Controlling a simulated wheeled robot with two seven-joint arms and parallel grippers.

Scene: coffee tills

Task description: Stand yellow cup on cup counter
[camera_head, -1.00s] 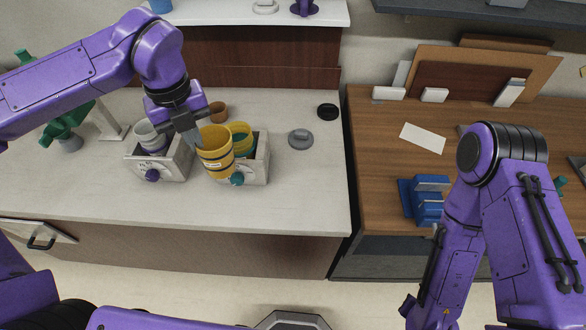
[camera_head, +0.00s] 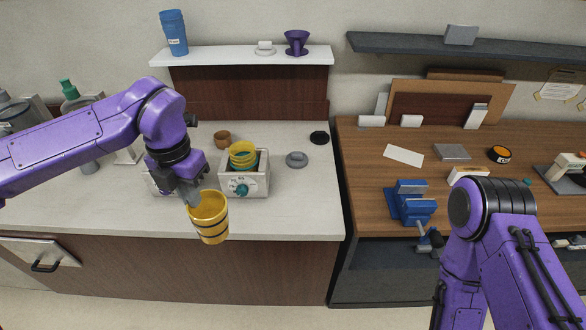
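My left gripper (camera_head: 190,196) is shut on the rim of a yellow cup (camera_head: 210,220) with dark bands. The cup hangs near the front edge of the pale counter (camera_head: 290,210), tilted slightly; its exact height above the counter is hard to judge. Another yellow cup (camera_head: 243,153) sits in a white box (camera_head: 258,183) with a teal knob, behind and right of the held cup. A second white box is mostly hidden behind my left gripper. My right arm shows at the lower right, but its gripper is out of view.
A brown cup (camera_head: 222,139), a grey lidded item (camera_head: 297,159) and a black disc (camera_head: 319,138) stand on the counter. A white shelf (camera_head: 220,55) above holds a blue cup stack (camera_head: 173,33) and a purple dripper (camera_head: 297,42).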

